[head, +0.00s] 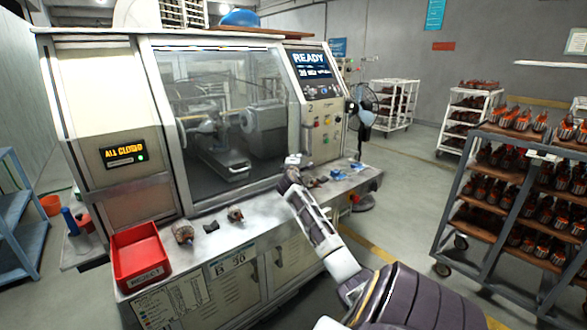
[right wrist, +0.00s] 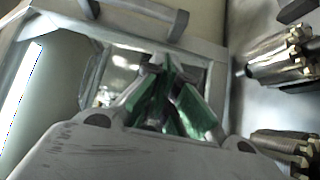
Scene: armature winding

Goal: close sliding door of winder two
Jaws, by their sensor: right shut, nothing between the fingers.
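Winder two (head: 110,75) stands ahead, with a "2" on its control panel and a screen reading READY. Its sliding door (head: 205,85), a framed glass pane, spans the front window; the spindle and fixture show behind it. Whether any gap is left at its edge I cannot tell. My right gripper (head: 294,161) is at the lower right of the door, above the front ledge, partly hidden by its own wrist. In the right wrist view its green-padded fingers (right wrist: 167,85) are shut and empty, near a grey bar handle (right wrist: 145,10). My left gripper is not in view.
A red REJECT bin (head: 140,252) and several armatures (head: 182,232) sit on the ledge (head: 210,222). More parts lie right of my wrist. A rack of armatures (head: 470,185) stands at the right, with a fan (head: 364,105) behind the winder's corner.

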